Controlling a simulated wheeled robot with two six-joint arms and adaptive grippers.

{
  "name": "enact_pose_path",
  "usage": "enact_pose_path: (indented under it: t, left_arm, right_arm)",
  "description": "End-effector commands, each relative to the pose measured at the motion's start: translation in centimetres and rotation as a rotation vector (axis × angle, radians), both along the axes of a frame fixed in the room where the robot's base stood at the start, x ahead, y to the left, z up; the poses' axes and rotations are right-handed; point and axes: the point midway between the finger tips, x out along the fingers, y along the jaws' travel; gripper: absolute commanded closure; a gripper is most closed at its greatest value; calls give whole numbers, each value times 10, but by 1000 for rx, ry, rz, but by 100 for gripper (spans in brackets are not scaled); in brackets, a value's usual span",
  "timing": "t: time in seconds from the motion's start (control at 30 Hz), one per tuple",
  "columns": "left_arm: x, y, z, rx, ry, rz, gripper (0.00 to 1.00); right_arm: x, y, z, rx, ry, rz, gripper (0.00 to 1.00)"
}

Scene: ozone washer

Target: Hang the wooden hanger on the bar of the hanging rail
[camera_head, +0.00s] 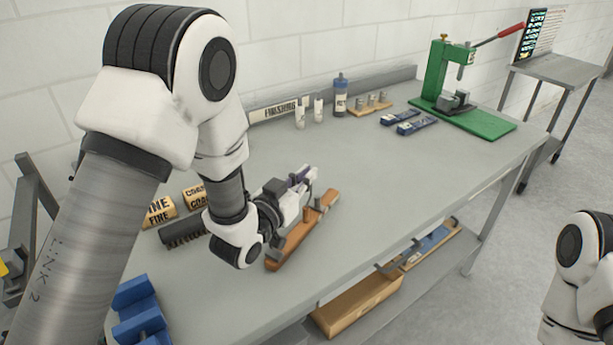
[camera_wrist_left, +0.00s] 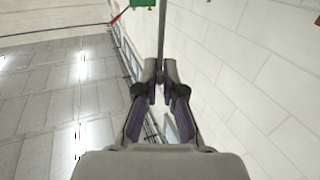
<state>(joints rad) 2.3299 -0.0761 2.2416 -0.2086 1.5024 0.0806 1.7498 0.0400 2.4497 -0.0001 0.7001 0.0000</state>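A long brown wooden piece (camera_head: 293,243) lies slantwise on the bench, partly hidden by my left gripper; I cannot tell for sure whether it is the hanger. My left gripper (camera_head: 308,178) is just above and beside its far end and points to the upper right. In the left wrist view its two fingers (camera_wrist_left: 161,80) stand close together with a narrow gap. A thin dark rod (camera_wrist_left: 163,30) shows in line with the fingertips; I cannot tell whether they touch it. No wood shows between them. I cannot make out the hanging rail. My right gripper is out of frame.
A green press (camera_head: 438,75) is at the far end. The bench (camera_head: 385,190) is clear right of my gripper.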

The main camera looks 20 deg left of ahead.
Motion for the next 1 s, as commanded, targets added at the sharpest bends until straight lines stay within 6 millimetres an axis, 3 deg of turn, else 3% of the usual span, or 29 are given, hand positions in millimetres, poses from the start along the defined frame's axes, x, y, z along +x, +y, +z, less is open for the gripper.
enact_pose_path:
  t: [0.43,0.67,0.7,0.73,0.83,1.0]
  left_arm:
    - [-6,2,-1,0,2,0,69]
    - [-53,15,-5,-4,4,3,69]
    - [-64,18,0,-5,5,3,69]
    - [-68,19,9,-4,11,0,69]
    - [-88,24,12,-4,12,2,69]
    - [-103,28,9,0,7,-3,69]
  right_arm:
    - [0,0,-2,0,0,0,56]
    - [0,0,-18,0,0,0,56]
    - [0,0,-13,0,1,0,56]
    - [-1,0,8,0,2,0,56]
    - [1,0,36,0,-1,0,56]
    - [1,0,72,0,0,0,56]
